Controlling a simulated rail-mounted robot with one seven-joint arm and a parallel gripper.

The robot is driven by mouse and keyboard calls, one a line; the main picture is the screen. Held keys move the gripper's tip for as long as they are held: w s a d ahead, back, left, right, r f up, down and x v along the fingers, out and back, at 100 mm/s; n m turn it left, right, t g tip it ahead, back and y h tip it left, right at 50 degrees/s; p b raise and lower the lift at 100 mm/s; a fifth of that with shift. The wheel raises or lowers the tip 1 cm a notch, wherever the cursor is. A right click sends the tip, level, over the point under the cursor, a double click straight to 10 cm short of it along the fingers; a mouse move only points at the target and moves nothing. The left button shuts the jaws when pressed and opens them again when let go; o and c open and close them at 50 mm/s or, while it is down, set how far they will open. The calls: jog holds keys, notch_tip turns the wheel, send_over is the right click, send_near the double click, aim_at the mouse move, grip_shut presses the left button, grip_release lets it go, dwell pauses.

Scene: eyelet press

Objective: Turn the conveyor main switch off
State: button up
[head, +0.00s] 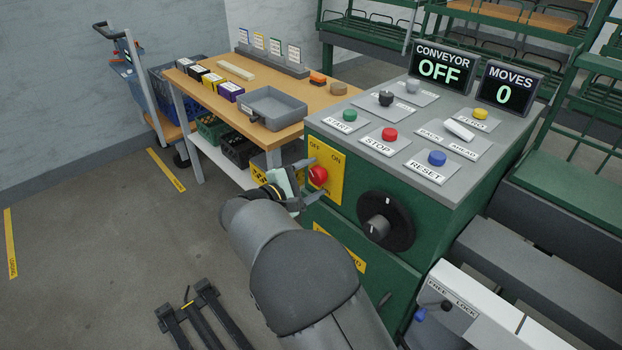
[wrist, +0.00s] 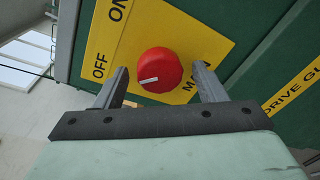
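The conveyor main switch is a round red knob (head: 318,175) on a yellow plate (head: 327,160) marked OFF and ON, on the left face of the green console. In the wrist view the knob (wrist: 160,70) has a short white mark on its left part, which lies toward the OFF label (wrist: 100,66). My gripper (head: 305,184) is at the plate. In the wrist view its fingers (wrist: 160,78) are open, one on each side of the knob, with a visible gap on both sides. The display (head: 441,69) reads CONVEYOR OFF.
A large black dial (head: 386,222) sits right of the switch. The console top (head: 405,125) carries several coloured buttons and a MOVES display (head: 509,87) reading 0. A wooden table (head: 300,98) with a grey tray stands behind my gripper. The floor at left is largely clear.

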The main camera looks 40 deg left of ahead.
jog(key=s+a+r, duration=0.2)
jog(key=s, duration=1.5)
jog(key=shift+s, duration=0.15)
jog(key=shift+d, duration=0.15)
